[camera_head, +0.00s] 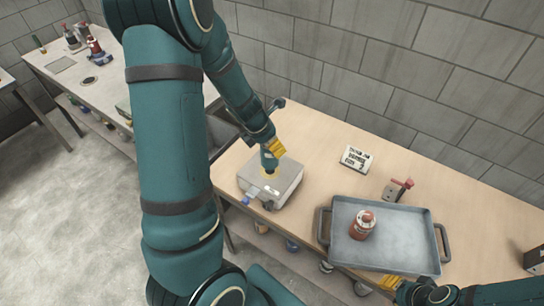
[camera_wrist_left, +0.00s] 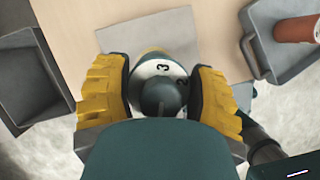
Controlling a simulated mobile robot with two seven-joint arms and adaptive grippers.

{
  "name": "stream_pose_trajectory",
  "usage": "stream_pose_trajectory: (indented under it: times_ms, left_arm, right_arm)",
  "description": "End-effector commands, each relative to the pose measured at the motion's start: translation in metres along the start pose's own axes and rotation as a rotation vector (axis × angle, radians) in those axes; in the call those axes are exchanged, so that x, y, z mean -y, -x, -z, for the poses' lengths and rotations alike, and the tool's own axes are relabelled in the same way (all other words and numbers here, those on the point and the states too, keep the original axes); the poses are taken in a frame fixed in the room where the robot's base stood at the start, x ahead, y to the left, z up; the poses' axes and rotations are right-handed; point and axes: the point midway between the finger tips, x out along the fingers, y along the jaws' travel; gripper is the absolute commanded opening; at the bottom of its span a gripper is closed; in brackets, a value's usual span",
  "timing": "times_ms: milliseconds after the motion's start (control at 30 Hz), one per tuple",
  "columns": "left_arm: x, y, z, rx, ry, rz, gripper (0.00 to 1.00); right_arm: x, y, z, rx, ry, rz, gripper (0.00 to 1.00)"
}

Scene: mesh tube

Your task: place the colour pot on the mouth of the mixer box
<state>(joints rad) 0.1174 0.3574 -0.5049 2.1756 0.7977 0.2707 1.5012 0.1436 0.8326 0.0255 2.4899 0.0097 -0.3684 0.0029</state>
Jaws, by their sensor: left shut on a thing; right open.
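The colour pot (camera_head: 268,161) is small and teal. In the left wrist view the pot (camera_wrist_left: 163,95) shows a white band marked 3 and a dark teal round end. My left gripper (camera_head: 276,147) is shut on it, with a yellow finger on each side. The pot is over the yellow-rimmed mouth of the grey mixer box (camera_head: 286,184); I cannot tell whether it touches the rim. The box top (camera_wrist_left: 183,32) also shows in the left wrist view. My right gripper (camera_head: 393,283) is open, low by the tray's front edge.
A grey handled tray (camera_head: 405,240) with a red bottle (camera_head: 362,225) is right of the box. A lettered white block (camera_head: 356,159) and a red-handled grey item (camera_head: 397,190) are behind the tray. Bare tabletop lies between box and wall. Another bench (camera_head: 90,75) stands at left.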

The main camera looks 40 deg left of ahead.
Motion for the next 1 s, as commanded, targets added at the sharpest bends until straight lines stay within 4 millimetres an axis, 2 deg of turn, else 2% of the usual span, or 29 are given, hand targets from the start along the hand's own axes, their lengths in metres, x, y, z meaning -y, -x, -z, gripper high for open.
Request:
stream_pose_trajectory:
  times_ms: [133,367,767,800,867,1000]
  left_arm:
    - [0.0,-0.009,0.004,0.0,0.002,0.0,0.18]
    - [0.0,-0.036,0.016,-0.001,0.0,0.0,0.18]
    - [0.0,-0.038,0.017,0.0,-0.001,0.0,0.18]
    - [0.0,-0.038,0.017,0.0,-0.001,0.0,0.69]
    - [0.0,-0.038,0.016,0.0,-0.001,0.0,0.9]
    - [0.0,-0.037,0.016,0.0,-0.001,0.0,0.91]
  right_arm:
    - [-0.002,-0.007,-0.001,-0.001,0.0,-0.001,0.34]
    - [-0.01,-0.028,-0.004,0.001,0.0,-0.006,0.34]
    - [-0.01,-0.03,-0.004,0.0,0.0,-0.006,0.34]
    - [-0.01,-0.03,-0.004,0.0,0.001,-0.006,0.34]
    - [-0.01,-0.029,-0.004,0.0,0.0,-0.006,0.34]
    - [-0.01,-0.029,-0.004,0.0,0.0,-0.006,0.34]
